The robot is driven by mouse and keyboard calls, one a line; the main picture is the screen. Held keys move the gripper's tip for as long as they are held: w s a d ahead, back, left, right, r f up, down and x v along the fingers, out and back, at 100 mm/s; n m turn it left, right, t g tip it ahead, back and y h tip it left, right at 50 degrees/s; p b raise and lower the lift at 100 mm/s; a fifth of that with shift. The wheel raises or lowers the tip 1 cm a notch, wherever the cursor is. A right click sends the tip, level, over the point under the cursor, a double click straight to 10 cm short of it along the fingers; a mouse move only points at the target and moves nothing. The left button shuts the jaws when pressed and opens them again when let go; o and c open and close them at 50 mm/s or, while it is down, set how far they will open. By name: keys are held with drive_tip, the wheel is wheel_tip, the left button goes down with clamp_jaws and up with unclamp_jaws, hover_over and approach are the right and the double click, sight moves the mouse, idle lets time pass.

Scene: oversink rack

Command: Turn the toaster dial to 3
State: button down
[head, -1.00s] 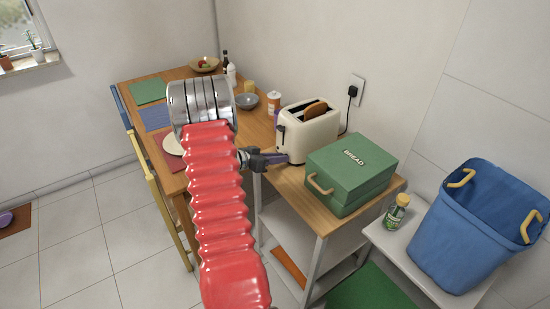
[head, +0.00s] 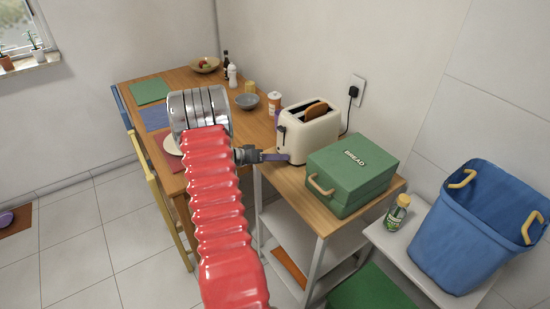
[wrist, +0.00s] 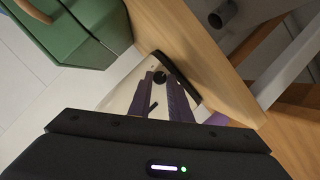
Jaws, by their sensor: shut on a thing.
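The cream toaster (head: 308,134) stands on the wooden counter with a slice of bread (head: 316,110) in its top. In the wrist view, the toaster's end face (wrist: 128,88) shows between and beside my purple fingers. The small dark round dial (wrist: 160,77) sits between the fingertips. My gripper (wrist: 160,80) is shut on the dial; it also shows in the head view (head: 286,157), reaching the toaster's left end low down. The dial's markings and setting cannot be read. In the head view the dial is hidden by my gripper.
A green bread box (head: 350,175) stands right of the toaster, close to it. A white and orange container (head: 274,103) and a grey bowl (head: 247,101) stand behind. A black plug (head: 353,91) is in the wall socket. A blue bin (head: 470,235) stands far right.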

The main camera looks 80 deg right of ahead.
drive_tip(key=n, duration=0.1)
drive_tip(key=n+g, duration=0.1)
drive_tip(key=n, duration=0.1)
drive_tip(key=n+g+y, duration=0.1)
drive_tip(key=shift+w+d+f+n, duration=0.15)
drive_tip(key=shift+w+f+n, duration=0.05)
drive_tip(key=shift+w+n, duration=0.1)
drive_tip(key=n+g, duration=0.1)
drive_tip(key=n, duration=0.1)
drive_tip(key=n+g, duration=0.2)
drive_tip(key=n, duration=0.1)
drive_tip(key=shift+d+f+n, duration=0.1)
drive_tip(key=shift+f+n, duration=0.15)
drive_tip(key=shift+n, duration=0.05)
drive_tip(key=shift+h, duration=0.3)
drive_tip(key=c, duration=1.6)
unclamp_jaws()
drive_tip(key=shift+c, duration=0.2)
drive_tip(key=shift+s+f, duration=0.1)
drive_tip(key=shift+f, duration=0.1)
